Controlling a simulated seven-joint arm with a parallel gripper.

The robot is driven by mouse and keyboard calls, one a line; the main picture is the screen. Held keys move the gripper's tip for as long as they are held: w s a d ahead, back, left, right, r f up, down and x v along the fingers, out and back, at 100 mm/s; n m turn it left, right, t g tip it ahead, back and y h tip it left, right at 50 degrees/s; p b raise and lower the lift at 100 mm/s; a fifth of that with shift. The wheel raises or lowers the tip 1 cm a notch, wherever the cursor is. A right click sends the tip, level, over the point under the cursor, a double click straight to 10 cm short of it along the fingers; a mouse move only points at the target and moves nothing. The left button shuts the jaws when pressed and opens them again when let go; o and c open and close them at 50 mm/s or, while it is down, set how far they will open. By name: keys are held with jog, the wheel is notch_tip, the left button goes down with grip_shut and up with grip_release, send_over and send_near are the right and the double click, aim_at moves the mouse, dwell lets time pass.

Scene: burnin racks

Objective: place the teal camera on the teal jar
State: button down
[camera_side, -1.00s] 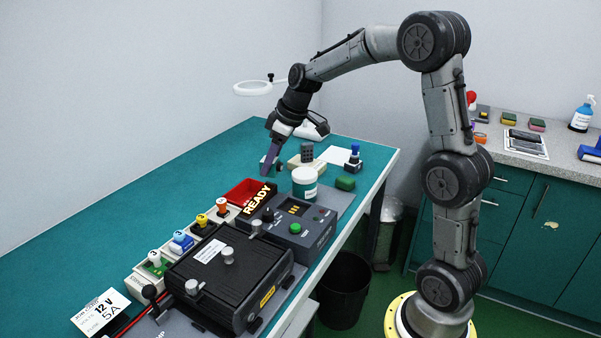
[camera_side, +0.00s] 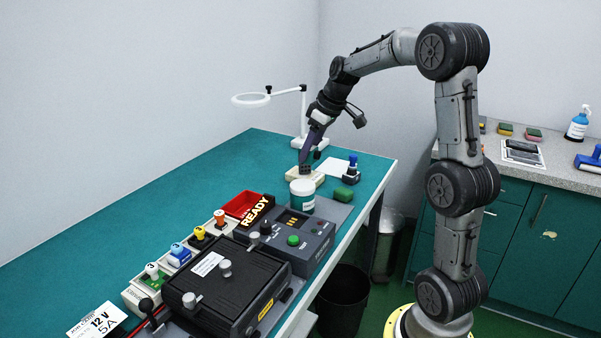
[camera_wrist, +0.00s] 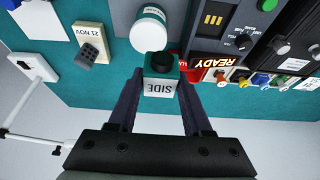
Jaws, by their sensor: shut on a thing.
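My gripper (camera_wrist: 160,84) is shut on the teal camera (camera_wrist: 160,88), a small block with a white face marked SIDE and a dark round lens. In the side view my gripper (camera_side: 306,157) is above the work table, behind the jar, and the camera is mostly hidden by the fingers. The teal jar (camera_side: 302,196) stands upright on the table, with a white lid and a teal-and-white body. In the wrist view the jar (camera_wrist: 149,29) shows just beyond the camera; I cannot tell their height difference. Nothing shows on its lid.
A cream block marked 21 NOV (camera_wrist: 88,31) with a grey piece on it is near the jar. A green block (camera_side: 344,195), a stamp (camera_side: 352,168), a red tray (camera_side: 242,204) and the READY device (camera_side: 303,234) surround the jar. A ring lamp (camera_side: 251,100) stands behind.

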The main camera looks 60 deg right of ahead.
jog(key=w+f, duration=0.1)
jog(key=w+d+f, duration=0.1)
jog(key=f, duration=0.1)
jog(key=w+d+f, duration=0.1)
jog(key=f, duration=0.1)
jog(key=shift+w, duration=0.3)
jog(key=shift+w+d+f, duration=0.15)
jog(key=shift+f, duration=0.85)
jog(key=shift+w+d+f, duration=0.1)
jog(key=shift+f, duration=0.85)
jog(key=shift+f, duration=0.15)
jog(key=shift+c, duration=1.7)
grip_release()
